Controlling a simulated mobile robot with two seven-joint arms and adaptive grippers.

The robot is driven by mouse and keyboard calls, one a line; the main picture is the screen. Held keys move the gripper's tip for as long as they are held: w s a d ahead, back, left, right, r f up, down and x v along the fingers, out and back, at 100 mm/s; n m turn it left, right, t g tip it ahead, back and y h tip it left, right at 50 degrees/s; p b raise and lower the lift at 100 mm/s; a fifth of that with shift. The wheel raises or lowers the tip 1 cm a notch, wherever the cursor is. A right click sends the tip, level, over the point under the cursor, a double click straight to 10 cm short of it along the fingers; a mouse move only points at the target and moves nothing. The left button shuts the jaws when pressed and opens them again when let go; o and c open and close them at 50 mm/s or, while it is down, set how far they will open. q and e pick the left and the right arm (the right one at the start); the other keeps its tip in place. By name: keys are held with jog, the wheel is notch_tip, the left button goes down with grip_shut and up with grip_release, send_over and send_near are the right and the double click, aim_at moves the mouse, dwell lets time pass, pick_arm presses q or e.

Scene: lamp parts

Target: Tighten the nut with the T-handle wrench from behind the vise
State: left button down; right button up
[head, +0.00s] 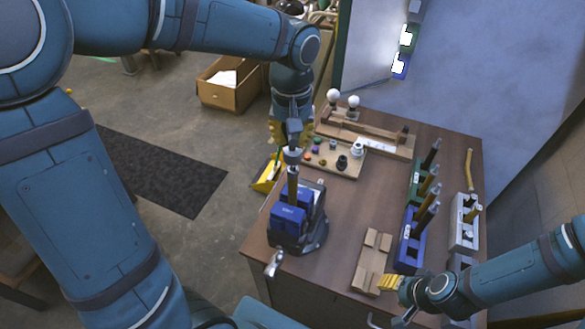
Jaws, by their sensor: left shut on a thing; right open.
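The blue vise (297,215) is clamped near the left edge of the table, with an upright dark rod (292,185) in its jaws. My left gripper (291,133) is above and behind the vise, shut on what looks like the dark T-handle wrench (294,129). The wrench appears in line with the rod's top; I cannot tell whether they touch. The nut is too small or hidden to make out. My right gripper (386,283) is open at the front right, beside a wooden fixture.
The wooden fixture (372,258) lies right of the vise. A tray (340,165) of small parts and a wooden rack (372,136) with white bulbs stand behind. Blue, green and white holders with upright tools (410,245) line the right. Bare tabletop (352,208) lies between.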

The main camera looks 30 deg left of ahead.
pick_arm(q)
jog(key=shift+r, duration=1.85)
